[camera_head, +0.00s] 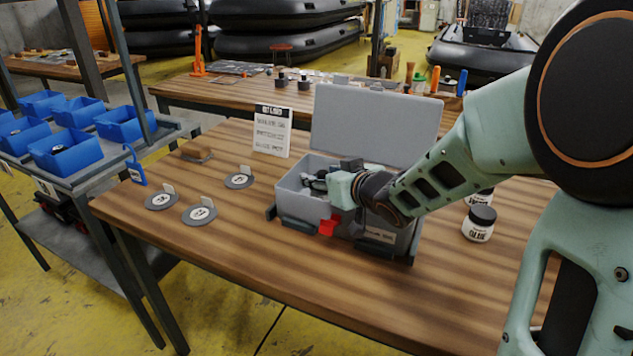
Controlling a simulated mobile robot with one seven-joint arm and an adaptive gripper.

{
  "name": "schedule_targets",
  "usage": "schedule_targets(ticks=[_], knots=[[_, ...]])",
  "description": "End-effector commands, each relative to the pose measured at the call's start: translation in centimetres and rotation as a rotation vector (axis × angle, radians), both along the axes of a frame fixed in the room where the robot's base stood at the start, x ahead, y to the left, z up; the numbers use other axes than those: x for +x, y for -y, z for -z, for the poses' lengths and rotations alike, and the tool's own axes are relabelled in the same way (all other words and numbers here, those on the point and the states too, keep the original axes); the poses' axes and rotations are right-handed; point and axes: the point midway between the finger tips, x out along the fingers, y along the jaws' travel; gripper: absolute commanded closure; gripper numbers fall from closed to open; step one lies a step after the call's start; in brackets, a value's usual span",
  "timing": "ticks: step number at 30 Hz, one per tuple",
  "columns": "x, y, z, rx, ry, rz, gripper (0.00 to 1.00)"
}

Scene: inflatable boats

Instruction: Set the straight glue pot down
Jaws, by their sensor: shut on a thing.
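My gripper (318,181) reaches into the open grey box (301,206) on the wooden table, low between its walls. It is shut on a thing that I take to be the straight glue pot. The box wall and the gripper hide most of it, so I cannot tell whether it touches the box floor. A white glue pot with a black lid (478,226) stands upright on the table to the right of the box. Another white pot (486,195) stands behind it, partly hidden by my arm.
The box's lid (376,122) stands raised at the back. A printed card (271,131) stands behind the box. Several grey discs with tags, one being the near disc (200,214), lie to the left. A brown block (197,153) lies behind them. The table's front is clear.

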Motion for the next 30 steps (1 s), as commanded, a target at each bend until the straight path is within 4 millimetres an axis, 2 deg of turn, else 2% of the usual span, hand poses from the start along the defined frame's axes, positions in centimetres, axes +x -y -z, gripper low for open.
schedule_targets(ticks=[2,15,16,20,30], knots=[[-0.22,0.38,0.71,0.000,0.001,0.000,0.81],[-0.34,0.44,1.14,0.000,0.001,-0.002,0.81],[-0.35,0.45,1.11,0.001,0.000,-0.002,0.51],[-0.36,0.44,1.07,-0.001,-0.001,-0.002,0.37],[-0.35,0.44,0.76,0.000,0.000,-0.002,0.36]])
